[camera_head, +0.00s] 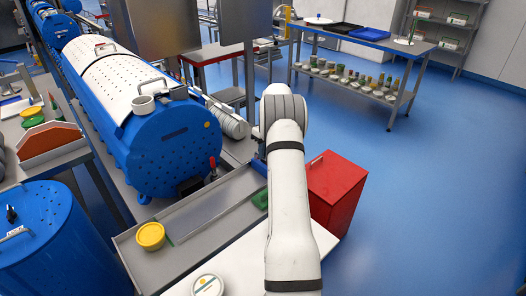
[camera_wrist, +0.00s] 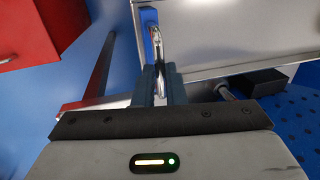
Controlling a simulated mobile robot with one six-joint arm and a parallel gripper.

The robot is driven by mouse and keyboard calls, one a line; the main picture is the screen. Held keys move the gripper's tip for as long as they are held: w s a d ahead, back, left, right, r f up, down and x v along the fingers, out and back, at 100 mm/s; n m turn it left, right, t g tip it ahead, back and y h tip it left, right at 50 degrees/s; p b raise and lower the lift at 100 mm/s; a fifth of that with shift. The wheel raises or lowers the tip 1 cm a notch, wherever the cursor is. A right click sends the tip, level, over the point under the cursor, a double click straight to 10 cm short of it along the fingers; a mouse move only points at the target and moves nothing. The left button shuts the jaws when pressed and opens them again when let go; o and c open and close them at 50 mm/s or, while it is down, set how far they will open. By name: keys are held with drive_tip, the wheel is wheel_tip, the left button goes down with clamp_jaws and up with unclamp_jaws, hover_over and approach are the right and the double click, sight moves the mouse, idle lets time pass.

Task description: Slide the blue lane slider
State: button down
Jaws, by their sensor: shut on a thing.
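The blue lane slider (camera_wrist: 148,22) shows at the top of the wrist view as a blue end piece with a curved metal handle (camera_wrist: 157,44), beside a grey metal panel. My gripper (camera_wrist: 163,72) has its two dark fingers closed around the lower end of this handle. In the head view a small blue part (camera_head: 259,167) shows at the right end of the grey lane, beside my white arm. My arm hides the gripper there, and most of the slider cannot be made out.
The grey lane tray (camera_head: 128,243) holds a yellow-lidded tub (camera_head: 151,236). A large blue perforated drum (camera_head: 172,150) stands behind it. A red cabinet (camera_head: 336,188) stands close to the right of my arm. The blue floor further right is clear.

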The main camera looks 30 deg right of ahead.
drive_tip(key=c, duration=1.7)
unclamp_jaws()
drive_tip(key=shift+w+d+r, duration=0.15)
drive_tip(key=shift+d, duration=0.25)
drive_tip(key=shift+o, duration=1.1)
drive_tip(key=shift+a, duration=0.2)
wheel_tip(320, 180, up, 8)
drive_tip(key=d+b, duration=0.1)
drive_tip(key=shift+d+f, duration=0.25)
